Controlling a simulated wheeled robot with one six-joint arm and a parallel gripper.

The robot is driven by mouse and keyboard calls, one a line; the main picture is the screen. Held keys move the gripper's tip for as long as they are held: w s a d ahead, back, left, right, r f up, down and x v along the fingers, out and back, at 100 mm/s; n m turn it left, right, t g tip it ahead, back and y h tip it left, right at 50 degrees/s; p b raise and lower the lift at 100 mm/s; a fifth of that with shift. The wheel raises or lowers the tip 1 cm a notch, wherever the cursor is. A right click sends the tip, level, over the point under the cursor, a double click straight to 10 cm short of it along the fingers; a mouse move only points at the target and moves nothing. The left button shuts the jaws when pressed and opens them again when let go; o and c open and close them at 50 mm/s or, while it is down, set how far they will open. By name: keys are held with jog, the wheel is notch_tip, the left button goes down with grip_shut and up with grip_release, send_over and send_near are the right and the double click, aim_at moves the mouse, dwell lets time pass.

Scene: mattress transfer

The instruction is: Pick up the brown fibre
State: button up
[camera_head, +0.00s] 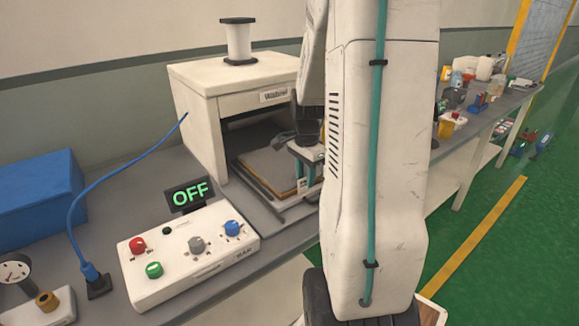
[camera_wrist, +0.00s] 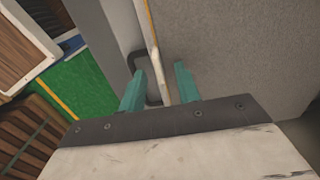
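The brown fibre (camera_head: 262,168) lies as a flat brown sheet on a dark grey tray (camera_head: 282,207) at the mouth of the white machine. My gripper (camera_head: 304,168) is at the sheet's right edge, partly hidden by my arm. In the wrist view, my gripper's two teal fingers (camera_wrist: 160,90) are apart. A thin pale and tan edge (camera_wrist: 154,45) runs between them with gaps on both sides; it looks like the sheet seen edge-on. A dark looped handle (camera_wrist: 139,58) is beside the left finger. Finger contact with the edge is not evident.
The white machine (camera_head: 200,110) stands behind the tray, its front open. A control box (camera_head: 188,255) with coloured knobs and an OFF sign (camera_head: 190,194) stand to the left, near a blue box (camera_head: 35,195). A cluttered bench (camera_head: 470,130) extends right beside green floor (camera_head: 520,230).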

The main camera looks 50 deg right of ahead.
jog(key=shift+f, duration=0.15)
grip_shut()
